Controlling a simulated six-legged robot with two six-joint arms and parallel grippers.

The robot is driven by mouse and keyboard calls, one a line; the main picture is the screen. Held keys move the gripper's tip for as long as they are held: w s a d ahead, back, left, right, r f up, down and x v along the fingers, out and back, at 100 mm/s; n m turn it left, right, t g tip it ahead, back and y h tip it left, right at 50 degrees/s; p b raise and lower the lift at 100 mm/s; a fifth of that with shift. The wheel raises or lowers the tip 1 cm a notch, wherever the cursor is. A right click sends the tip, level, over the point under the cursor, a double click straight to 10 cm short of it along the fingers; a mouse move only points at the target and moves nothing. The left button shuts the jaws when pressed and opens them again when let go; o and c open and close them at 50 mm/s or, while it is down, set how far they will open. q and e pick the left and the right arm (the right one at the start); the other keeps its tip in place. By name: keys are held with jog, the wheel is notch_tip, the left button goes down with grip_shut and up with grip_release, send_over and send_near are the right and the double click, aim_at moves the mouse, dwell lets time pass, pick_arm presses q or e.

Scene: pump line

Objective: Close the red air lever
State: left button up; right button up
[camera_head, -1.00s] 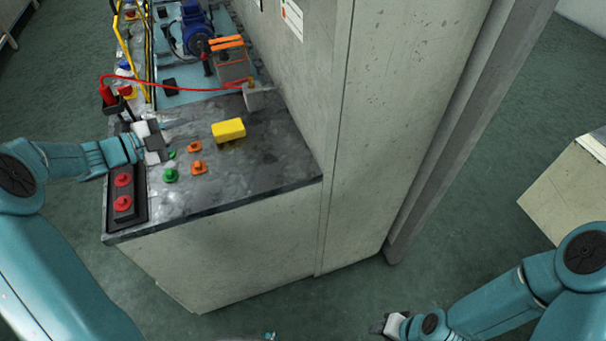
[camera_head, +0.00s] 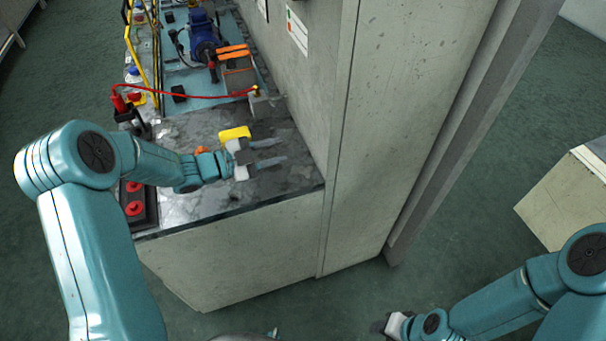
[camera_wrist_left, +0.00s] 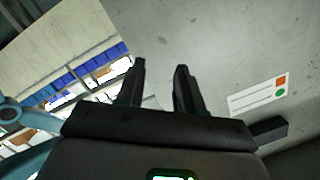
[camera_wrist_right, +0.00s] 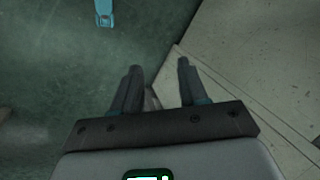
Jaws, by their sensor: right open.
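My left gripper (camera_head: 284,151) is open and empty above the right part of the grey bench top, pointing at the wall. Its parted fingers also show in the left wrist view (camera_wrist_left: 160,70). A red hose (camera_head: 190,94) runs from a red handle-like part (camera_head: 118,103) at the bench's left edge to a grey block (camera_head: 264,102) with a yellow fitting. I cannot tell whether either end carries the red air lever. My right gripper (camera_head: 385,326) is low at the right, away from the bench. Its fingers are apart and empty in the right wrist view (camera_wrist_right: 158,75).
A yellow block (camera_head: 235,133) lies just beyond my left gripper. A black panel with two red buttons (camera_head: 134,208) is at the bench's front left, partly behind my left arm. The wall (camera_head: 310,80) closes the right side. A blue motor (camera_head: 204,37) stands farther back.

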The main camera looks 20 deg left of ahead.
pick_arm(q)
jog(key=s+d+f+n+y+p, duration=0.1)
jog(key=d+f+n+y, duration=0.1)
jog(key=d+f+n, duration=0.3)
jog(key=shift+s+d+f+n+g+p, duration=0.3)
jog(key=shift+s+d+p, duration=0.1)
jog(key=shift+d, duration=1.15)
pick_arm(e)
jog(key=shift+r, duration=1)
jog(key=shift+c, duration=0.3)
